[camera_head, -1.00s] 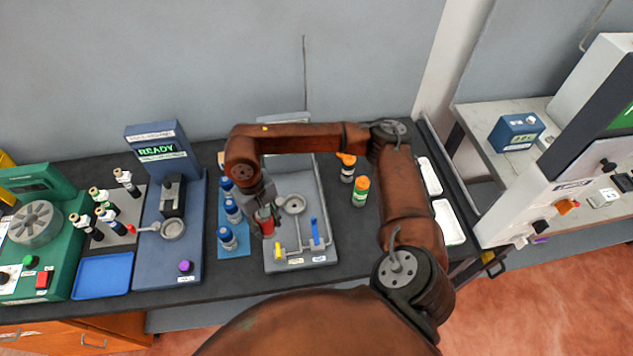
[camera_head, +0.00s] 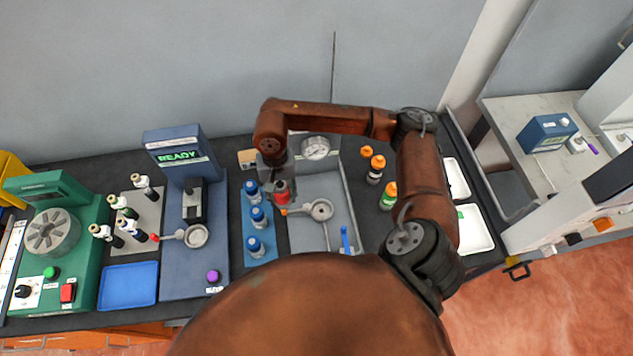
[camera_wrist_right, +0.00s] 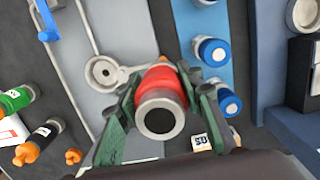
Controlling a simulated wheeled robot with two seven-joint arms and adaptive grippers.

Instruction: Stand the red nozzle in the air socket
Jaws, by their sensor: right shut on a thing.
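My right gripper (camera_head: 281,187) is shut on the red nozzle (camera_head: 282,196), a short red cylinder. In the right wrist view the red nozzle (camera_wrist_right: 164,90) sits between the two green-sided fingers, with its grey ringed end and dark opening facing the camera. The gripper is over the left side of the grey tray station (camera_head: 332,190), near a round grey ring holder (camera_head: 319,210). That ring also shows beside the nozzle in the right wrist view (camera_wrist_right: 103,72). I cannot tell which part is the air socket. My left gripper is not in view.
Several blue-capped bottles (camera_head: 257,217) stand on a blue mat close to the left of the gripper. Orange-capped bottles (camera_head: 376,169) stand to the right. A pressure gauge (camera_head: 315,147) is at the station's back. A blue READY machine (camera_head: 186,265) stands further left.

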